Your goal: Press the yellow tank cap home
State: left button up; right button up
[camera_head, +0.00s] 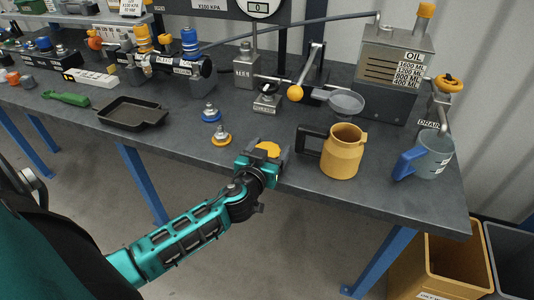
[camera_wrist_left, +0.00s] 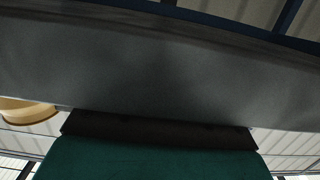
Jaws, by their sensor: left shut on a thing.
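My left gripper (camera_head: 266,158) is at the front edge of the workbench, shut on a round, flat yellow cap (camera_head: 268,149) that shows between its fingers. The grey oil tank (camera_head: 393,75) stands at the back right of the bench, well away from the gripper. In the left wrist view, the teal gripper body (camera_wrist_left: 150,163) and a dark finger part fill the bottom; the held cap cannot be made out there. My right gripper is out of view.
A yellow jug (camera_head: 343,152) stands just right of the gripper, and a clear jug with a blue handle (camera_head: 428,158) beyond it. A ball-ended lever (camera_head: 296,92) and a funnel (camera_head: 346,103) lie between gripper and tank. Two small couplers (camera_head: 221,137) are to the left.

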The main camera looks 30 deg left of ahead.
aim_at(270, 145)
pick_arm(q)
jog(key=shift+c, duration=0.8)
jog(key=shift+r, duration=0.55)
notch_tip(270, 145, up, 8)
jog(key=p, duration=0.3)
jog(key=shift+r, duration=0.2)
notch_tip(270, 145, up, 11)
jog(key=shift+f, duration=0.2)
